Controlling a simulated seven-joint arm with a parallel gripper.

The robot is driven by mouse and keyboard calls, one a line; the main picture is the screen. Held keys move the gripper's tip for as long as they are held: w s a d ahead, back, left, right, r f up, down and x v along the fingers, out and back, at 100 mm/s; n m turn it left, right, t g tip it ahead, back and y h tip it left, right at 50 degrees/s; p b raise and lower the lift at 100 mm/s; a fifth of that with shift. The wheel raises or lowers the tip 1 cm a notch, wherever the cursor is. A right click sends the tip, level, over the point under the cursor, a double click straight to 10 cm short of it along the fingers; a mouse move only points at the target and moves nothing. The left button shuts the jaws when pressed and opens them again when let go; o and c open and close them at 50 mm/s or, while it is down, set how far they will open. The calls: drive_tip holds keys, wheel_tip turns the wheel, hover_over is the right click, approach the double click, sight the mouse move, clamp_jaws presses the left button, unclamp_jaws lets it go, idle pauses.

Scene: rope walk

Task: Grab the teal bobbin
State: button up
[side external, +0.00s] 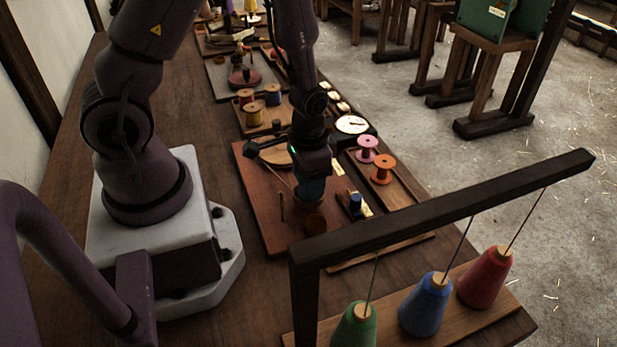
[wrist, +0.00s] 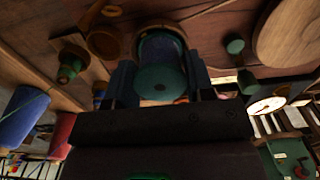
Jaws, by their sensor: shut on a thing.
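The teal bobbin (wrist: 160,82) shows at the upper middle of the wrist view, with its round teal end facing the camera and a darker blue-looking body behind it. My gripper (wrist: 161,70) is shut on it, with one dark finger on each side. In the side view my gripper (side external: 312,190) points down over the reddish-brown board (side external: 262,212). The bobbin is hard to tell apart from the dark fingers there. A round wooden piece (side external: 315,219) is close below the fingers, and I cannot tell whether the bobbin touches it.
Pink (side external: 367,148) and orange (side external: 382,169) spools stand on a tray to the right. A small blue piece (side external: 355,203) is nearby. A dark wooden frame (side external: 440,205) with green, blue and red thread cones stands in front. A round dial (side external: 352,125) is behind.

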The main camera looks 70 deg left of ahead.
drive_tip(key=shift+r, duration=3.9)
drive_tip(key=shift+w, duration=0.1)
